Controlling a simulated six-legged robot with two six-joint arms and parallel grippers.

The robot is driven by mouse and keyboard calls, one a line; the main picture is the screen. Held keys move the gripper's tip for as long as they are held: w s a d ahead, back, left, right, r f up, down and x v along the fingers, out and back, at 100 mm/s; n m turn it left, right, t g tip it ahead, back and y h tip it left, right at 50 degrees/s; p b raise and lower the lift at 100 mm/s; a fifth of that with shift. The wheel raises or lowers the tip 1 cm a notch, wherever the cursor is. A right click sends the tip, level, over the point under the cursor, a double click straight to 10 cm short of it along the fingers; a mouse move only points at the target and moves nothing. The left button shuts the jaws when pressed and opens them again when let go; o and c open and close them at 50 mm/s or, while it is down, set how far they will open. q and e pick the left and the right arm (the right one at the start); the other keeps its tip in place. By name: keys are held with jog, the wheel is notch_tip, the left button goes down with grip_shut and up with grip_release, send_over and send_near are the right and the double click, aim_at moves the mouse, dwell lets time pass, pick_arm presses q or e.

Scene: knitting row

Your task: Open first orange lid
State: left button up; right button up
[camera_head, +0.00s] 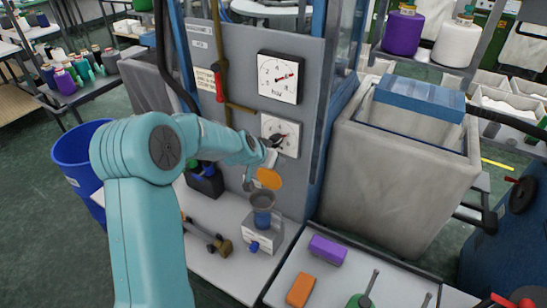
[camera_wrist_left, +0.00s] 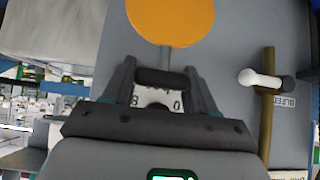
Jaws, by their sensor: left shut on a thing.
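The orange lid (camera_head: 269,178) is a flat round disc, raised and tilted above the dark grey cup (camera_head: 263,200) on the small white-and-blue device. It also shows in the left wrist view (camera_wrist_left: 172,18), with a thin stem running from it to a dark bar-shaped handle (camera_wrist_left: 162,78). My left gripper (camera_head: 272,147) is just above the lid, in front of the lower dial. In the left wrist view its two fingers are shut on the dark handle. My right gripper is not in view.
A lower dial (camera_head: 282,135) and an upper dial (camera_head: 280,78) sit on the grey panel. A brass pipe with a white-handled valve (camera_wrist_left: 262,80) runs beside the gripper. A purple block (camera_head: 327,250) and an orange block (camera_head: 300,291) lie on the front table. A large grey bin (camera_head: 390,180) stands right.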

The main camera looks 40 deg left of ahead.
pick_arm(q)
jog(key=shift+s+d+f, duration=0.1)
jog(key=shift+d+f, duration=0.1)
jog(key=shift+f, duration=0.15)
jog(key=o, duration=1.4)
jog(key=shift+o, duration=0.2)
jog(key=shift+a, duration=0.2)
jog(key=b+v, duration=0.1)
jog(key=v, duration=1.5)
jog(key=shift+r+b, duration=0.3)
jog(key=shift+a, duration=0.1)
